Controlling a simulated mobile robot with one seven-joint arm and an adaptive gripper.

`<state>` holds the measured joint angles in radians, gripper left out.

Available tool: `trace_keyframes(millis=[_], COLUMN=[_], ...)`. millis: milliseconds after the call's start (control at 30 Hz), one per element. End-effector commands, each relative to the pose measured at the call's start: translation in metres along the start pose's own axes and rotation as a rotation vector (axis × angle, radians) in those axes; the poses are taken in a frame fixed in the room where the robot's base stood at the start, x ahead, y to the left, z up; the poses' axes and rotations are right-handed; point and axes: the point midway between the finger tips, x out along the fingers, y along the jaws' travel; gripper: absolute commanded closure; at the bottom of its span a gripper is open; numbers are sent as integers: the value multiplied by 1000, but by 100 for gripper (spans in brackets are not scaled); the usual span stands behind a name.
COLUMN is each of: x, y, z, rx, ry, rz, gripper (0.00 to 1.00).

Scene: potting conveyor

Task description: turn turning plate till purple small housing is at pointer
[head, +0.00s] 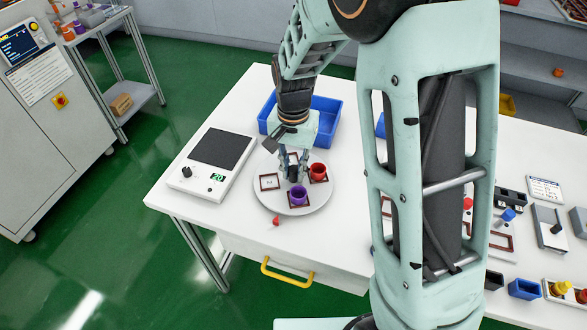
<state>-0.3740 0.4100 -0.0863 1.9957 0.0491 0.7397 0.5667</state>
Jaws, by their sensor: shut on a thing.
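The turning plate (265,199) is a round light-grey disc on the white table. The purple small housing (299,195) stands upright on its front part, in a dark red square frame. The red pointer (277,221) lies on the table at the plate's front left edge. The purple housing is to the right of the pointer, not lined up with it. My gripper (293,176) points down over the plate's middle, just behind the purple housing. It is shut on a part near the plate's centre; the fingers hide this part.
A red housing (318,170) stands in another frame on the plate's right, close to my fingers. A scale (217,152) stands left, a blue bin (326,106) behind. My arm hides the table's middle.

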Motion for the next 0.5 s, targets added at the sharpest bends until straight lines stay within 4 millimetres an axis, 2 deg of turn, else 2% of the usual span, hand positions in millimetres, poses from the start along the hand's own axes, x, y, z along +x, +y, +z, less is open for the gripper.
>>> trace_keyframes(millis=[500], x=[-2], y=[-1], z=[-2], rx=[257], ry=[4], rz=[-3], gripper=[100])
